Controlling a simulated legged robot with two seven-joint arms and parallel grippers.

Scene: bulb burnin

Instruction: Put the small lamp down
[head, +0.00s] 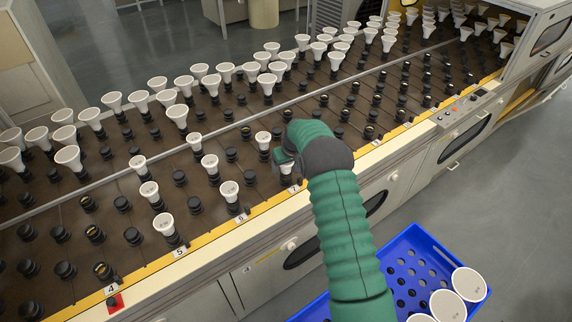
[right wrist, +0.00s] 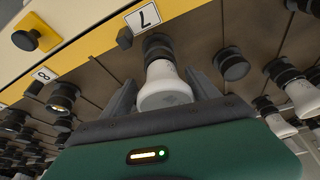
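A small white lamp (right wrist: 165,85) stands neck-down at a black socket (right wrist: 157,46) beside the label 7 (right wrist: 143,16) in the right wrist view. It appears seated, though the contact is hard to see. My right gripper (right wrist: 160,80) has its two fingers spread on either side of the lamp, with a visible gap at the left finger. In the head view the lamp (head: 287,168) is partly hidden below my right gripper (head: 284,158), at the front row of the rack. My left gripper is out of view.
The brown rack (head: 262,200) carries several rows of black sockets, many with white lamps. Neighbouring lamps (head: 263,140) stand close to my gripper. A yellow front edge (head: 265,206) bears number labels. A blue crate (head: 420,236) with larger white lamps (head: 468,284) is at lower right.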

